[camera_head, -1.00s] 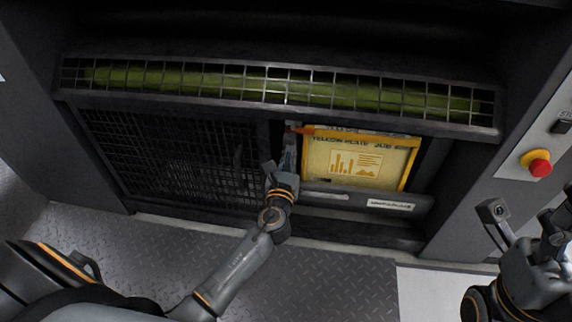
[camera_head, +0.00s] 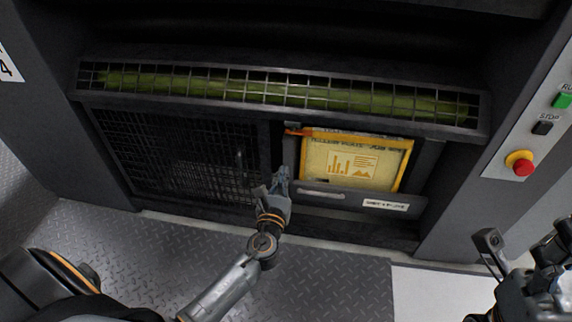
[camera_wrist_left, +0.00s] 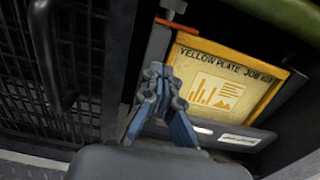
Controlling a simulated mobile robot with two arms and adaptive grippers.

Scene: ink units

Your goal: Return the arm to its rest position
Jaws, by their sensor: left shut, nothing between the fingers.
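My left gripper (camera_head: 281,178) is shut and empty in front of the machine, just left of and below the yellow plate (camera_head: 355,160). It also shows in the left wrist view (camera_wrist_left: 156,72), with its fingertips together and nothing between them. The yellow plate, marked with a chart, sits in a dark slot with an orange-red lever (camera_head: 299,132) at its upper left corner. The plate also shows in the left wrist view (camera_wrist_left: 222,88). My right arm shows at the lower right edge; its fingers cannot be made out clearly.
A black mesh panel (camera_head: 180,155) is left of the slot. A caged green roller (camera_head: 280,92) runs above. A red stop knob (camera_head: 523,167) and a green button (camera_head: 562,101) are on the right panel. The diamond-plate floor (camera_head: 330,275) is open in front.

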